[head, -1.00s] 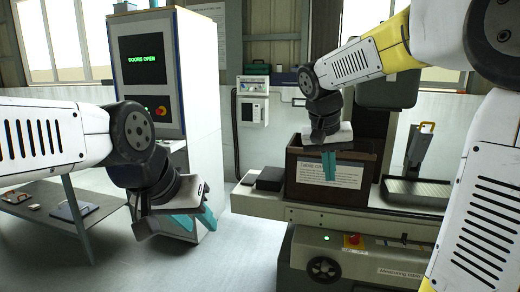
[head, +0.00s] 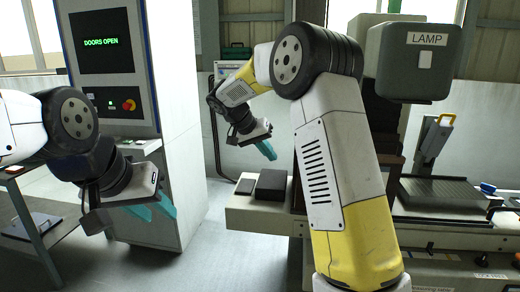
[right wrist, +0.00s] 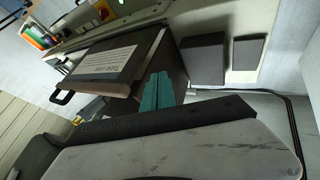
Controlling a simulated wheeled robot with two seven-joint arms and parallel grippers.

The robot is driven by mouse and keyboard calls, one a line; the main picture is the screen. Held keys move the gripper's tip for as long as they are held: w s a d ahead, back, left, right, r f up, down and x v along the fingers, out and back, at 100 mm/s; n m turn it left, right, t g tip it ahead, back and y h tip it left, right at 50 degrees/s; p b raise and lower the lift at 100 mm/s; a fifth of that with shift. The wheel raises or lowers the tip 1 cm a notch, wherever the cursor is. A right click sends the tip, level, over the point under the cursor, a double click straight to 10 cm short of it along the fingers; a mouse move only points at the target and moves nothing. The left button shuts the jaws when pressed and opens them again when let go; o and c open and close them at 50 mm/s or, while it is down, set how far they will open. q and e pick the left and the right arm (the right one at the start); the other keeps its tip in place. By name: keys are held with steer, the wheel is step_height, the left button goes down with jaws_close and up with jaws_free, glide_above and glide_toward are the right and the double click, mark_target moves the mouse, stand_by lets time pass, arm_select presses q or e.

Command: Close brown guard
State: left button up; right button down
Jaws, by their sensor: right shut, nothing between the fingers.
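The brown guard (right wrist: 172,68) is a box-like cover with a white printed label and a dark handle (right wrist: 62,97), large in the right wrist view. In the head view my right arm hides most of it. My right gripper (head: 267,151) is shut and empty, left of the guard in the head view. In the right wrist view its teal fingers (right wrist: 157,88) overlap the guard's near side edge; I cannot tell whether they touch. My left gripper (head: 160,208) hangs beside the control cabinet, with its teal fingers a little apart and nothing between them.
The control cabinet (head: 185,130) reads "DOORS OPEN". Dark blocks (head: 271,185) sit on the machine ledge left of the guard. A grey lamp housing (head: 413,62) overhangs the machine. A low table (head: 25,215) stands at the left, with open floor before the cabinet.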

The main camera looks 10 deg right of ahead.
steer(key=d+f, duration=0.4)
steer(key=d, duration=0.2)
steer(key=shift+d, duration=0.4)
steer(key=s+d, duration=0.3)
steer(key=d, duration=0.8)
steer(key=s+d, duration=0.4)
steer(key=d, duration=0.8)
steer(key=s+d, duration=0.3)
steer(key=d, duration=0.9)
steer(key=shift+s+d, duration=0.2)
steer(key=shift+d, duration=0.1)
